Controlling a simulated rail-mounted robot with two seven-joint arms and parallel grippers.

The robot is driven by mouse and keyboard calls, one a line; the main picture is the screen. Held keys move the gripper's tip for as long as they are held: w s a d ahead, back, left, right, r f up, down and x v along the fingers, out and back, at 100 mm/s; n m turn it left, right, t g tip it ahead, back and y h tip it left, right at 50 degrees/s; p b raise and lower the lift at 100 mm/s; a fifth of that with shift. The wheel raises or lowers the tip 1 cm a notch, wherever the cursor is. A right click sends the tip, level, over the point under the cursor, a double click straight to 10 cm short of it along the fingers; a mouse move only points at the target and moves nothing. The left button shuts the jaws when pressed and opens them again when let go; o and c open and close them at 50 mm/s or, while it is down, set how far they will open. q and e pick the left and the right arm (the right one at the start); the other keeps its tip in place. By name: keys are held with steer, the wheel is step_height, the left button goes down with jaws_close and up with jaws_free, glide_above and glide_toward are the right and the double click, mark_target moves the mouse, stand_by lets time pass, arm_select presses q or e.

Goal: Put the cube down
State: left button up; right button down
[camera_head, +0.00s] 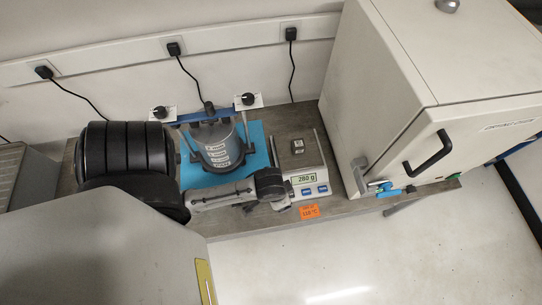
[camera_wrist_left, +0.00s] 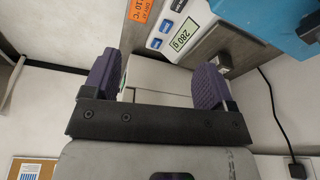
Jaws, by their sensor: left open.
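A small dark grey cube (camera_head: 298,147) sits on the pan of the white bench scale (camera_head: 312,176). The scale's display reads 280 g. In the left wrist view the scale (camera_wrist_left: 163,28) is at the top, and a small grey block (camera_wrist_left: 224,62), probably the cube, shows just beyond the right finger. My left gripper (camera_wrist_left: 155,68) has two purple fingers spread wide with nothing held between them. In the head view my left wrist is at the scale's front left, and its fingers are not clearly visible. My right gripper is in neither view.
A grey labelled vessel (camera_head: 220,148) stands on a blue mat (camera_head: 258,142) left of the scale. A large white cabinet (camera_head: 400,90) with a black handle is close on the right. An orange label (camera_head: 310,211) is at the bench's front edge. Cables hang along the wall.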

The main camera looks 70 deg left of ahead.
arm_select(q)
steer(key=s+d+r+m+t, duration=0.1)
steer(key=s+d+r+m, duration=0.2)
steer(key=s+d+r, duration=0.1)
steer(key=shift+s+d+r+h, duration=0.3)
steer(key=shift+r+h, duration=0.1)
steer(key=shift+r, duration=0.1)
step_height(320, 180, up, 12)
steer(key=p, duration=1.1)
steer(key=shift+p, duration=0.35)
steer(key=shift+f, duration=0.2)
